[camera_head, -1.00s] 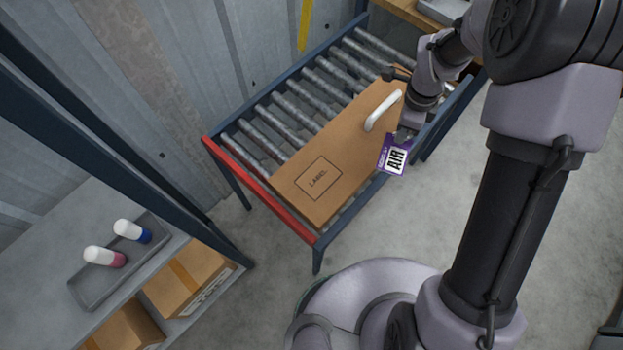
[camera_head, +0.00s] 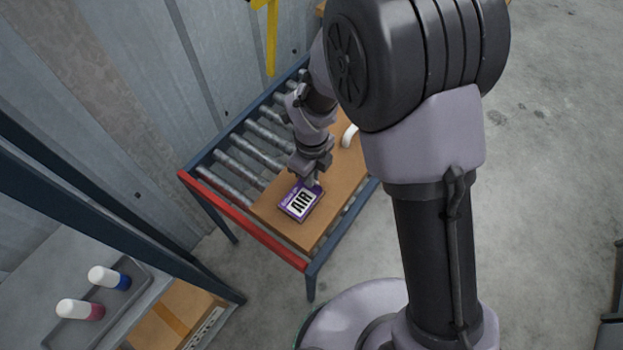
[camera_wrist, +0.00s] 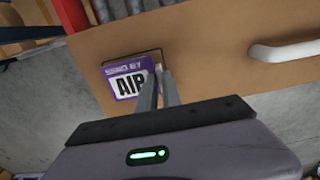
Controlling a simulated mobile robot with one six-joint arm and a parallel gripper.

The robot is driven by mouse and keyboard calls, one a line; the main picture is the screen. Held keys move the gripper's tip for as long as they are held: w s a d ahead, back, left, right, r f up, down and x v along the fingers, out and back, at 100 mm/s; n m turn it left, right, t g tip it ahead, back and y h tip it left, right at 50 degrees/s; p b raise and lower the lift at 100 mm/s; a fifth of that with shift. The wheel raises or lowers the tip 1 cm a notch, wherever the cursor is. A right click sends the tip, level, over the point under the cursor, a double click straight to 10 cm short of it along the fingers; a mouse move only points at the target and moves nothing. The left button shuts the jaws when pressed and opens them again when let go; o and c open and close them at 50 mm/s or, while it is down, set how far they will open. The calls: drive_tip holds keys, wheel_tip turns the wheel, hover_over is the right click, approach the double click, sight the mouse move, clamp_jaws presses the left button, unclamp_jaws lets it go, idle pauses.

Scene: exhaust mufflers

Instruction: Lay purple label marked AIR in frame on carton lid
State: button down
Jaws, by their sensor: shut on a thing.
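The purple label marked AIR (camera_head: 300,201) is held by my gripper (camera_head: 313,181) over the near-left end of the carton lid (camera_head: 321,225). In the wrist view my gripper (camera_wrist: 165,75) is shut on the right edge of the label (camera_wrist: 126,80). The label covers most of the printed frame; a dark frame line (camera_wrist: 160,52) shows along its upper right. I cannot tell whether the label touches the lid or is just above it.
The carton lies on a roller conveyor (camera_head: 240,160) with a red end bar (camera_head: 240,222). A white handle (camera_wrist: 285,50) stands on the lid to the right. A grey tray (camera_head: 66,330) with two white-capped markers (camera_head: 108,278) is at lower left.

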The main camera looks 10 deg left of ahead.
drive_tip(key=shift+f, duration=0.7)
drive_tip(key=shift+r, duration=0.15)
drive_tip(key=c, duration=2)
unclamp_jaws()
drive_tip(key=shift+f, duration=0.25)
drive_tip(key=o, duration=0.5)
drive_tip(key=shift+r, duration=0.1)
drive_tip(key=shift+r, duration=0.1)
